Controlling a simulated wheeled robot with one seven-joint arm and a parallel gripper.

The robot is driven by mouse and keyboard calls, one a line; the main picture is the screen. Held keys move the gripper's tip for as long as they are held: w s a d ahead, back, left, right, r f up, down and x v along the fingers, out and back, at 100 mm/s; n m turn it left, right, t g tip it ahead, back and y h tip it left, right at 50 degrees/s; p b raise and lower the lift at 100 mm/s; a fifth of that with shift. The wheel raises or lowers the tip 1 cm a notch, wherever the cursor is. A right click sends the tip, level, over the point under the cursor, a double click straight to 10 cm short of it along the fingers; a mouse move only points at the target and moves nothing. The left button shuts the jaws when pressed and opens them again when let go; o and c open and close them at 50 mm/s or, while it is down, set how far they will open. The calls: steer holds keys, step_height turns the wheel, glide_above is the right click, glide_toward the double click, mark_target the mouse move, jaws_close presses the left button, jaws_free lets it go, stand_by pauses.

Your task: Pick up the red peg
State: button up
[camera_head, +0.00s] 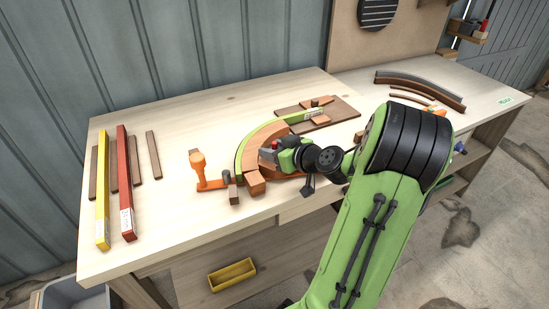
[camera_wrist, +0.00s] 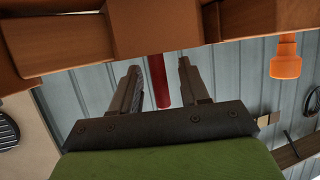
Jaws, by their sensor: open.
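The red peg (camera_wrist: 160,83) shows in the wrist view as a narrow red cylinder between the two fingers of my gripper (camera_wrist: 158,84). A gap shows on each side of it, so the fingers are open and not closed on it. I cannot tell how deep it sits between them. Its upper end runs to the brown wooden blocks along the top of that view. In the head view my gripper (camera_head: 270,154) is low over the curved wooden form on the bench, and a small red patch shows beside it. The arm and gripper hide most of that spot.
The curved wooden form (camera_head: 257,182) with a green strip lies around my gripper. An orange clamp-like tool (camera_head: 198,168) stands to its left. A yellow bar (camera_head: 102,190) and a red bar (camera_head: 126,185) lie at the bench's left.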

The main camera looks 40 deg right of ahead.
jaws_close()
